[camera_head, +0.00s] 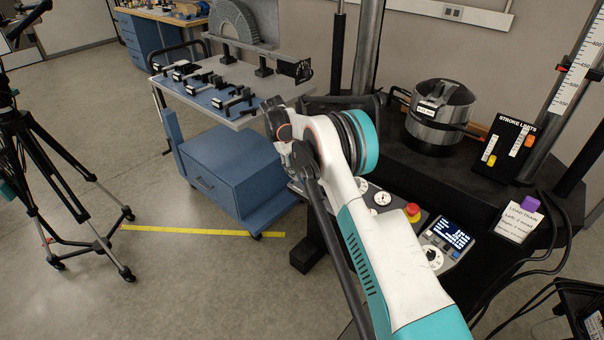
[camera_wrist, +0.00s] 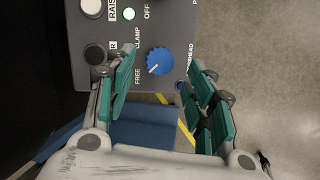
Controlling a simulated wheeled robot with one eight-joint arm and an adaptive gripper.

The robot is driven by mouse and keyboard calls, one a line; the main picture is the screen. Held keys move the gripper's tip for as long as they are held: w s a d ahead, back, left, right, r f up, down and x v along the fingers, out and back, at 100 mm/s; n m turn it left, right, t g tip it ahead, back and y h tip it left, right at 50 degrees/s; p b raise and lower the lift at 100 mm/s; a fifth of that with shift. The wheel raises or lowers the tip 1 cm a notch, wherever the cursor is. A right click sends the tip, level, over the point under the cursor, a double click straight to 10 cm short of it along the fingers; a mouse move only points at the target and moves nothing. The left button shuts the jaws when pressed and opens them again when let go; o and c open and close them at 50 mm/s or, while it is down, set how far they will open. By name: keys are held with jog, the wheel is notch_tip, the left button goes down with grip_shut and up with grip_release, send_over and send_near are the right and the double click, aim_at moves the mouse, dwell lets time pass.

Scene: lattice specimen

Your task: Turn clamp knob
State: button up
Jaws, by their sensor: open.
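The clamp knob (camera_wrist: 160,60) is a round blue dial on a dark grey panel (camera_wrist: 183,35) in the wrist view. Its white pointer line aims to the lower left, towards the word FREE; CLAMP is printed above it. My gripper (camera_wrist: 159,66) is open, with one teal finger on each side of the knob in the picture. No contact with the knob shows, and I cannot tell the remaining distance to it. In the head view my arm reaches over the console (camera_head: 395,212), and the knob and fingers are hidden there.
The console also carries a red stop button (camera_head: 412,211) and a display (camera_head: 451,234). A blue cart (camera_head: 235,175) stands left of it, and a tripod (camera_head: 60,165) further left.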

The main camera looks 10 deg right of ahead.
jog(key=v, duration=0.8)
jog(key=shift+a+r, duration=0.15)
jog(key=shift+r, duration=0.15)
jog(key=s+d+r+m+t+y, duration=0.1)
jog(key=s+r, duration=0.3)
jog(key=r, duration=0.4)
jog(key=s+d+r+t, duration=0.1)
jog(key=s+r, duration=0.3)
jog(key=r, duration=0.3)
jog(key=s+d+r+m+t+y, duration=0.1)
jog(key=s+r, duration=0.3)
jog(key=s, duration=0.2)
jog(key=s+r+t, duration=0.1)
jog(key=s+r, duration=0.3)
jog(key=s, duration=0.3)
jog(key=s+f+m+t, duration=0.1)
jog(key=s+f+t, duration=0.1)
jog(key=s, duration=1.1)
jog(key=s+f+m+t+y, duration=0.1)
jog(key=s+f, duration=0.3)
jog(key=s, duration=1)
jog(key=shift+s+d+m+t+y, duration=0.3)
jog(key=shift+d+m+t, duration=0.1)
jog(key=shift+d+t, duration=0.15)
